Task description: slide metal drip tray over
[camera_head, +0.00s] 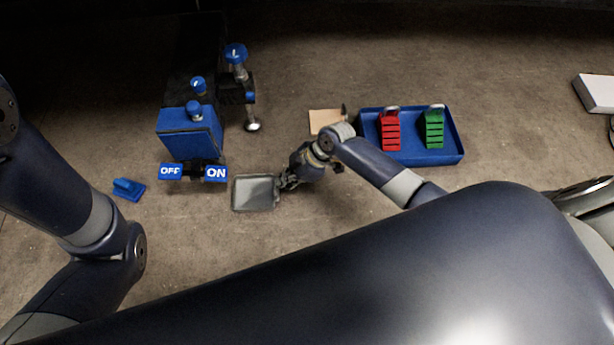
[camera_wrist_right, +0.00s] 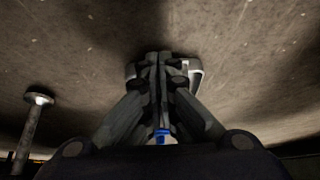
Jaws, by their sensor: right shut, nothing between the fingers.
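The metal drip tray (camera_head: 254,193) is a shallow grey square tray. It lies on the floor just below the ON plate of the blue machine in the head view. My right gripper (camera_head: 285,182) is shut and empty at the tray's right edge; I cannot tell if it touches. In the right wrist view the shut fingers (camera_wrist_right: 158,62) cover most of the tray, and its pale rim (camera_wrist_right: 195,76) shows on the right side. My left arm shows at the left of the head view, but its gripper is out of view.
The blue machine (camera_head: 188,133) with OFF and ON plates stands above the tray. A metal spout (camera_head: 253,126) is on its right. A blue bin (camera_head: 430,153) holds red and green racks. A tan sheet (camera_head: 323,118) and a small blue block (camera_head: 128,188) lie on the floor.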

